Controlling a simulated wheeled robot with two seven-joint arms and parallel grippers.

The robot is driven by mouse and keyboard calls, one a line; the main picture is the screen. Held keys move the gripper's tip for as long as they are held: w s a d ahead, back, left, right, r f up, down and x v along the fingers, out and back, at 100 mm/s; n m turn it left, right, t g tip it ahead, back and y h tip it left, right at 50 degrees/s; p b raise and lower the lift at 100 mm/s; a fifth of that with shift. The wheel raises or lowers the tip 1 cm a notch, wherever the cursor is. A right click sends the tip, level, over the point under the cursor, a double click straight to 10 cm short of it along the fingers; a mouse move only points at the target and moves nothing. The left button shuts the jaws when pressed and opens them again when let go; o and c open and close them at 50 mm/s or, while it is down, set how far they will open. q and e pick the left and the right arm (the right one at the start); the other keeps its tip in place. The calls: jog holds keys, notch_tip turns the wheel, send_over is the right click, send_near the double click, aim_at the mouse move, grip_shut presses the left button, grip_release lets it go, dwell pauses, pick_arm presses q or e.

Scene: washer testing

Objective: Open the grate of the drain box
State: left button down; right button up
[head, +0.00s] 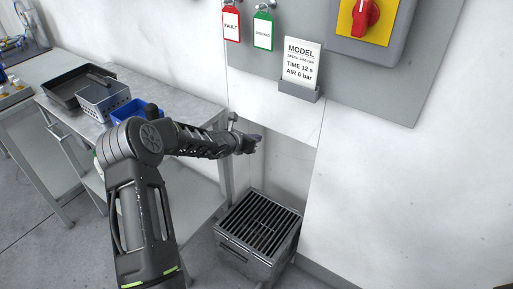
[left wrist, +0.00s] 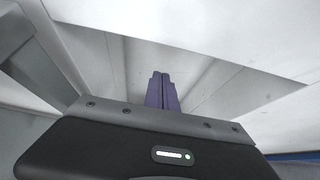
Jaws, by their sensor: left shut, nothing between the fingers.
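The drain box (head: 236,254) stands on the floor against the wall, at the lower middle of the head view. Its dark slatted grate (head: 262,222) lies flat across the top. My left gripper (head: 257,138) is above the box and apart from it, near the wall panel. It is shut and empty. In the left wrist view its purple fingers (left wrist: 162,90) are together, with pale wall surfaces ahead of them. The box does not show clearly in that view. My right gripper is not in view.
A table (head: 195,105) on the left holds a dark tray (head: 64,88), a grey perforated basket (head: 102,98) and a blue bin (head: 128,109). A grey panel on the wall carries a red rotary switch (head: 366,16), red and green tags, and a model card (head: 301,60).

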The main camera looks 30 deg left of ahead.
pick_arm(q)
jog(key=shift+r, duration=0.45)
jog(key=s+d+f+m+g, duration=0.3)
jog(key=s+d+f+m, duration=0.3)
jog(key=s+f+m, duration=0.25)
jog(key=s+d+f+m+g, duration=0.4)
jog(key=s+d+f+m, duration=0.3)
jog(key=s+f, duration=0.25)
jog(key=s+d+f+m+g+h, duration=0.1)
jog(key=s+d+m+g, duration=0.1)
jog(key=s+d+m, duration=0.7)
jog(key=s+d+f+m+g+h+p, duration=0.1)
jog(key=s+d+f+m+g+h, duration=0.1)
jog(key=s+d+m, duration=0.7)
jog(key=s+d, duration=0.5)
jog(key=s, duration=0.1)
jog(key=shift+s+f, duration=0.2)
jog(key=shift+s, duration=0.05)
